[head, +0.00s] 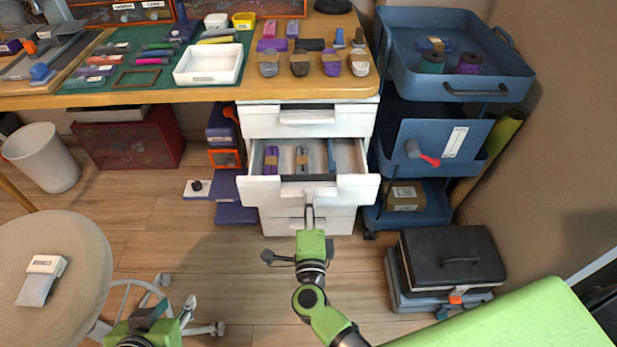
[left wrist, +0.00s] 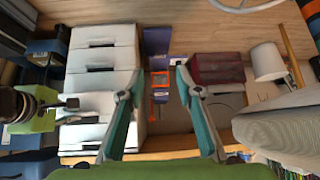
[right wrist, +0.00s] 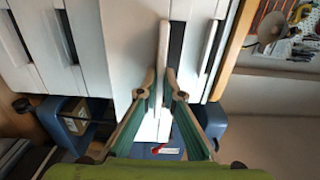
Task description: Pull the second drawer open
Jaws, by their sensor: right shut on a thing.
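The white drawer unit (head: 262,225) stands under the workbench. Its second drawer (head: 260,193) is out, with its inside showing: a purple bundle (head: 271,160), a grey bundle (head: 302,159) and a blue item (head: 331,155). My right gripper (head: 309,197) is at the front of this drawer, shut on its handle (head: 308,191). In the right wrist view the fingertips of my right gripper (right wrist: 160,92) close around a pale handle bar (right wrist: 164,45). My left gripper (left wrist: 154,82) is open and empty, low at the left, away from the drawers.
A blue trolley (head: 455,75) stands right of the drawers. Black and grey cases (head: 450,258) lie on the floor at the right. A round stool (head: 75,255) is at the left, beside my left gripper. The floor before the drawers is clear.

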